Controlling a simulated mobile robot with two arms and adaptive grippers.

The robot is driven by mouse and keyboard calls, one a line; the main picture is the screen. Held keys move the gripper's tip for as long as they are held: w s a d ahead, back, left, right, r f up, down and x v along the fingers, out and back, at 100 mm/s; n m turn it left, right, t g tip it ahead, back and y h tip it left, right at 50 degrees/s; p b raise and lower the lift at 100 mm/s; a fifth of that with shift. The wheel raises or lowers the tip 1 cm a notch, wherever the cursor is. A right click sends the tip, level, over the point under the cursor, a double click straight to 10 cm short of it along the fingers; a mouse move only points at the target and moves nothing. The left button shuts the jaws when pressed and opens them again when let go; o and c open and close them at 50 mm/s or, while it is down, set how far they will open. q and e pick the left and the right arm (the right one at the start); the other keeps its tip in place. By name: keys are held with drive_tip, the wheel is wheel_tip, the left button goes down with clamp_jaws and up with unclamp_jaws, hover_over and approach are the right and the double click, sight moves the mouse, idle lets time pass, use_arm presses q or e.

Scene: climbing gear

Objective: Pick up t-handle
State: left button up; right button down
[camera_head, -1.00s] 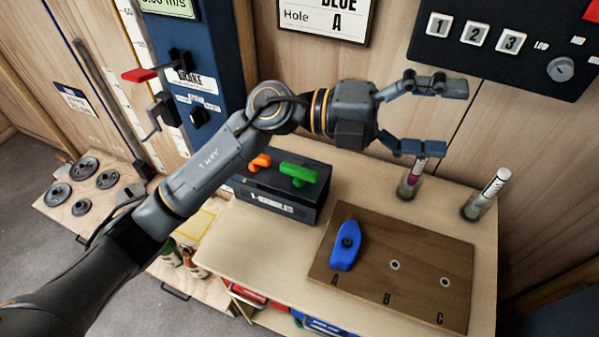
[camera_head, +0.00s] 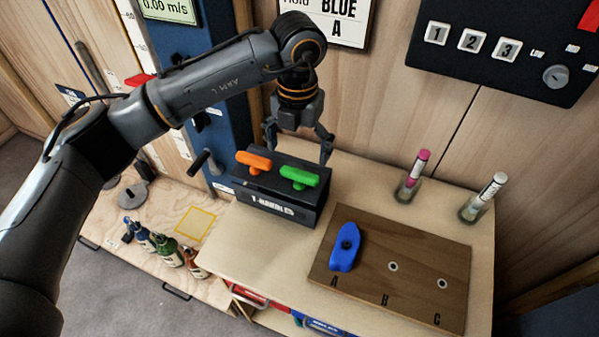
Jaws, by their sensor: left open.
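Two T-handles stand in a black box (camera_head: 277,210) whose front label seems to read T-HANDLE. The orange T-handle (camera_head: 254,162) is on the left and the green T-handle (camera_head: 299,177) is on the right. My left gripper (camera_head: 298,148) points down at the back of the box, its fingers spread wide and empty. In the picture its fingertips lie just above and behind the handles; the exact gap cannot be told. My right gripper is out of view.
A wooden board (camera_head: 415,273) marked A, B, C bears a blue climbing hold (camera_head: 345,247) at A. Two glass jars with a pink marker (camera_head: 417,170) and a white marker (camera_head: 488,193) stand at the back right. Several bottles (camera_head: 165,248) stand at lower left.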

sight(299, 172)
use_arm(q)
wheel_tip(299, 172, down, 3)
drive_tip(key=shift+r, duration=0.1)
drive_tip(key=shift+f+p, duration=0.25)
drive_tip(key=shift+p, duration=0.25)
wheel_tip(299, 172, down, 4)
drive_tip(key=shift+d+f+p, duration=0.15)
drive_tip(key=shift+p, duration=1.1)
drive_tip(key=shift+f, duration=0.3)
drive_tip(key=c, duration=1)
drive_tip(key=shift+w+r, duration=0.1)
drive_tip(key=shift+r, duration=0.05)
